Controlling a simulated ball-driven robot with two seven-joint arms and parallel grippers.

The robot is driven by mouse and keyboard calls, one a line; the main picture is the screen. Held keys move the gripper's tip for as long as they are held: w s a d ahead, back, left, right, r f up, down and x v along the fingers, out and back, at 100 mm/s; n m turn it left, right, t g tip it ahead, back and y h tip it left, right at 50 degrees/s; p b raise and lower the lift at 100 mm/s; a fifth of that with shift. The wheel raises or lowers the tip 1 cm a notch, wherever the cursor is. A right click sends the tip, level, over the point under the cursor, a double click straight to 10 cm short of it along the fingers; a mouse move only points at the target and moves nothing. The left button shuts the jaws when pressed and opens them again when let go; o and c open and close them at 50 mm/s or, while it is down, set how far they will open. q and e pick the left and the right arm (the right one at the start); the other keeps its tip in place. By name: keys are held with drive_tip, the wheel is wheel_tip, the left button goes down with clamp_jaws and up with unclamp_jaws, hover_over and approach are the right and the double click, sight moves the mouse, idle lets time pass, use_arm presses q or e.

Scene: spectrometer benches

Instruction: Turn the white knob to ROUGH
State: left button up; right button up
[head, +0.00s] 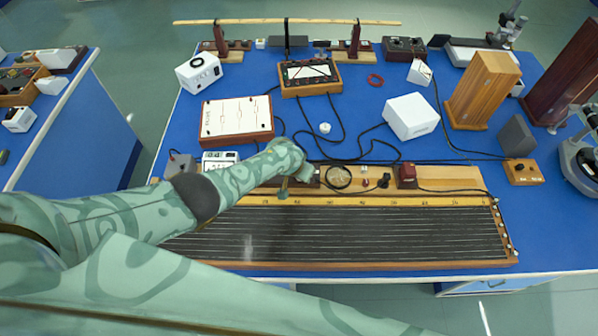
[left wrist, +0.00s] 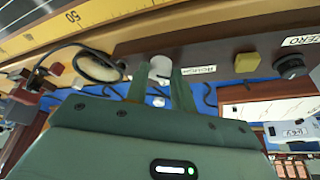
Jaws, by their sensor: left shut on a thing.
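The white knob (left wrist: 160,68) sits on a brown wooden strip in the left wrist view, between the two green fingers of my left gripper (left wrist: 161,78). The gripper is shut on it. A white label (left wrist: 199,70) beside the knob appears to read ROUGH, seen upside down. In the head view my left gripper (head: 307,174) is at the brown strip behind the wire board, and it hides the knob. The knob's pointing direction cannot be made out. My right gripper is in neither view.
A yellow button (left wrist: 247,62) and a black knob (left wrist: 291,65) by a ZERO label (left wrist: 301,40) are on the same strip. A coiled black cable (head: 338,177) lies close to the gripper. The long wire board (head: 340,230) lies in front. A white box (head: 411,116) stands behind.

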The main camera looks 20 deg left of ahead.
use_arm(q)
drive_tip(key=o, duration=1)
drive_tip(key=p+v, duration=1)
drive_tip(key=v, duration=0.6)
drive_tip(key=shift+s+p, duration=0.2)
drive_tip(key=shift+p, duration=0.2)
drive_tip(key=shift+s, duration=0.1)
